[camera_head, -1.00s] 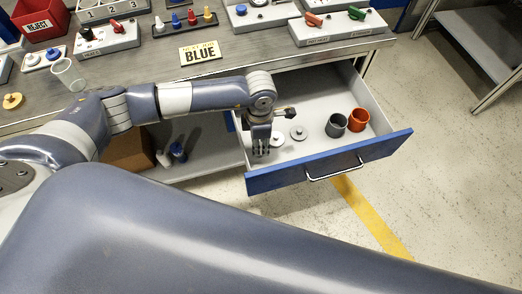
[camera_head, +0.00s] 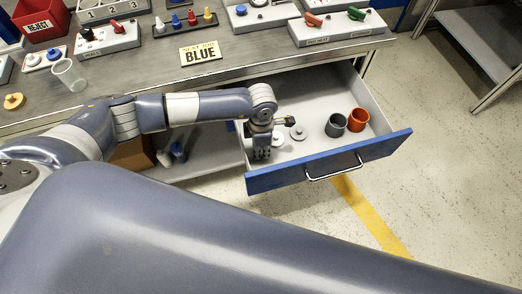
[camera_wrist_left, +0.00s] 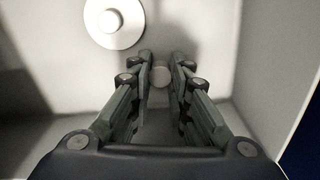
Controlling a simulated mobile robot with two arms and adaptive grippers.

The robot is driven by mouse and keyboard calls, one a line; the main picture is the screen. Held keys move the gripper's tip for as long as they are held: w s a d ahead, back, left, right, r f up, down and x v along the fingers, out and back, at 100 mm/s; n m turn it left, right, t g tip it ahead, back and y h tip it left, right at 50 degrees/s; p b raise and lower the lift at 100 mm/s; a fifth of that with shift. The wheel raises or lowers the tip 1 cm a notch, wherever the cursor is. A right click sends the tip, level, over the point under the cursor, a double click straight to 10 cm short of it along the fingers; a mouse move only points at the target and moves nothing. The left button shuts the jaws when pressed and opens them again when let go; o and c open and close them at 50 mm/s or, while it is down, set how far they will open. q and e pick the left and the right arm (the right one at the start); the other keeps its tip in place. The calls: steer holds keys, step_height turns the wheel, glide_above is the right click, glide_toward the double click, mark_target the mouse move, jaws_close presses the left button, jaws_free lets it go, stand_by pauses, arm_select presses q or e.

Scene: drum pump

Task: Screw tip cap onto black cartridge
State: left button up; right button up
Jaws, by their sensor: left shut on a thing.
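My left gripper (camera_head: 261,153) points down inside the open drawer, near its left wall. In the left wrist view the gripper (camera_wrist_left: 160,76) is closed around a small pale round piece (camera_wrist_left: 160,73), mostly hidden between the fingers. A black piece (camera_head: 87,34) stands on a grey block on the bench, beside a red one; it may be the black cartridge. I cannot tell which is the tip cap. My right gripper is not in view.
A clear cup (camera_head: 69,74) and a "BLUE" sign (camera_head: 200,53) are on the bench. Floor right of the drawer is clear.

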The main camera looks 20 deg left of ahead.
arm_select(q)
steer(key=shift+r, duration=0.1)
step_height(320, 180, up, 10)
steer(key=shift+f, duration=0.1)
stand_by(0.3)
step_height(320, 180, up, 8)
steer(key=m, duration=1)
glide_above(261, 151)
steer(key=s+a, duration=0.2)
steer(key=shift+s+a+r+m, duration=0.6)
steer(key=shift+s+r+m, duration=0.55)
steer(key=shift+m, duration=0.95)
steer(key=shift+s+a+r+m, duration=0.8)
steer(key=shift+r+m, duration=0.65)
steer(key=shift+m, duration=0.65)
steer(key=shift+s+a+r+m, duration=0.45)
steer(key=shift+s+r+m, duration=0.75)
steer(key=shift+m, duration=0.9)
steer(key=shift+w+r, duration=0.1)
